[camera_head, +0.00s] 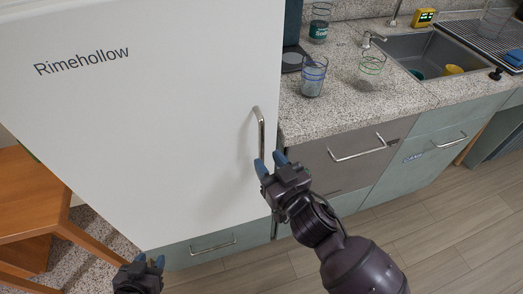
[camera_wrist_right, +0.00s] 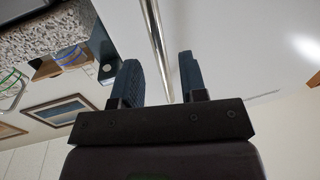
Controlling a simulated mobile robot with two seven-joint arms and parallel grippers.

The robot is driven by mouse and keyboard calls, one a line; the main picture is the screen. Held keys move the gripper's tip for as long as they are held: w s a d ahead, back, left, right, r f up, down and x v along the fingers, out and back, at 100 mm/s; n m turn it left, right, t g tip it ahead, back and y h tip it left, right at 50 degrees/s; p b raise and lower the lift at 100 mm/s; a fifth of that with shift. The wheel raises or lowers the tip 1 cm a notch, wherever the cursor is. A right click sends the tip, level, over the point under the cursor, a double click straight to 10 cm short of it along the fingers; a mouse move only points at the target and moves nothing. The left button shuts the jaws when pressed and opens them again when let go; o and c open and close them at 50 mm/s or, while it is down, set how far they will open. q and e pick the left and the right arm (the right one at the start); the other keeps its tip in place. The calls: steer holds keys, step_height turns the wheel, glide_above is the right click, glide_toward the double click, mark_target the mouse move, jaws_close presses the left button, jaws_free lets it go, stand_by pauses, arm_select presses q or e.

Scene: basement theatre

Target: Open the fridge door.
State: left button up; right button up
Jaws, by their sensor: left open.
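The fridge door (camera_head: 150,130) is a large white panel marked "Rimehollow", and it looks shut. Its metal bar handle (camera_head: 262,130) stands near the right edge. My right gripper (camera_head: 271,162) is open at the handle's lower end. In the right wrist view, the bar (camera_wrist_right: 156,40) runs down between the two parted blue fingers of my right gripper (camera_wrist_right: 160,78); I cannot tell whether they touch it. My left gripper (camera_head: 150,261) is open and empty at the bottom, low in front of the fridge, away from the handle.
A speckled counter (camera_head: 330,120) with glasses (camera_head: 313,76) and a sink (camera_head: 435,55) lies right of the fridge. Drawer handles (camera_head: 357,148) stick out below it. A wooden chair or table (camera_head: 30,200) stands at left. The floor (camera_head: 450,225) at right is clear.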

mark_target(263, 155)
steer(key=shift+x, duration=1.95)
jaws_close()
